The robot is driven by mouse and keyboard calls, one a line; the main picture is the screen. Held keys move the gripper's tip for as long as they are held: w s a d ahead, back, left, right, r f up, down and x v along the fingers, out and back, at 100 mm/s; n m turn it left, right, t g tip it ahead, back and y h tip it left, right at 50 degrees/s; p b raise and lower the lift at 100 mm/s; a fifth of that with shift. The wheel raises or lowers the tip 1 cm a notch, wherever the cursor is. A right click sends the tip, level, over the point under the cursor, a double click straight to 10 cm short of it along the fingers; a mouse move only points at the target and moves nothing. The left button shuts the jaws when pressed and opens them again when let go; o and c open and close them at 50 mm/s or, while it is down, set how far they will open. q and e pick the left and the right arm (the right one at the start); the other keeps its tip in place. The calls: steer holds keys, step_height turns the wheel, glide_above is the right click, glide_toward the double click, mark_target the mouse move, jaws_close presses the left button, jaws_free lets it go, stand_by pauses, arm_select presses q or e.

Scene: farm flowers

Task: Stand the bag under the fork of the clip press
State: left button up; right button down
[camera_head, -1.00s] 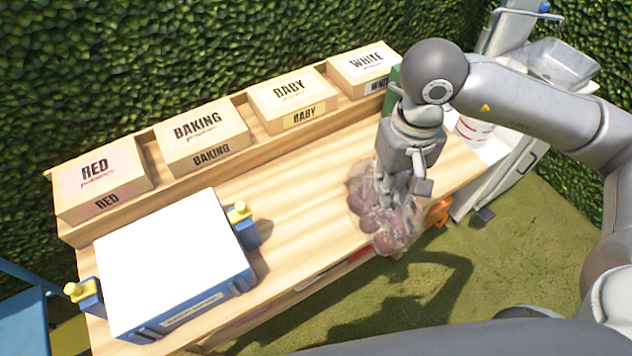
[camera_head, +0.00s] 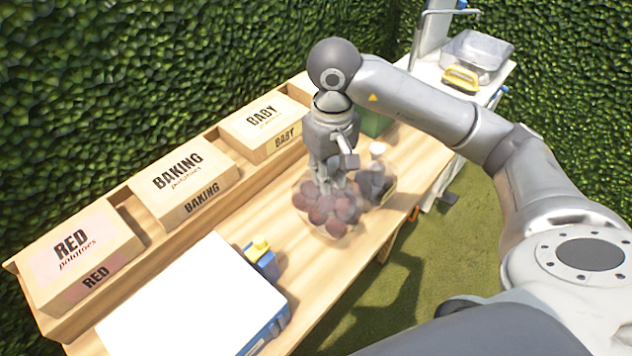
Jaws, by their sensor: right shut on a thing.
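A clear bag of reddish round potatoes (camera_head: 328,212) hangs upright under my right gripper (camera_head: 332,186) in the head view. The gripper points down and is shut on the top of the bag. The bag is over the wooden bench, near its front side; I cannot tell if its bottom touches the bench. A second clear bag of darker potatoes (camera_head: 374,186) is just right of it, partly hidden. I cannot make out the clip press or its fork with certainty. My left gripper is not in view.
Labelled potato boxes (camera_head: 185,185) line the back of the bench (camera_head: 418,165). A green thing (camera_head: 376,123) is behind my arm. A clear tub (camera_head: 478,52) and yellow object (camera_head: 460,80) are far right.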

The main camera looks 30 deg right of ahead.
mark_target(316, 186)
steer(key=w+f+p, duration=0.1)
steer(key=w+f, duration=0.3)
steer(key=shift+w+f, duration=0.25)
steer(key=shift+f, duration=0.15)
steer(key=shift+w+d+f, duration=0.1)
steer(key=shift+w+f, duration=0.25)
steer(key=shift+f, duration=0.05)
step_height(316, 186, down, 3)
steer(key=shift+w+r+p, duration=0.1)
steer(key=shift+r+p, duration=0.1)
steer(key=shift+p, duration=0.75)
steer(key=shift+f, duration=0.4)
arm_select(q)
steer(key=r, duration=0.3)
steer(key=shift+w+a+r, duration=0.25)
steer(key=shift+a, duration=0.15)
arm_select(e)
steer(key=shift+f, duration=0.2)
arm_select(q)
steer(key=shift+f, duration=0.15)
arm_select(e)
steer(key=c, duration=1.3)
jaws_free()
steer(key=shift+c, duration=0.2)
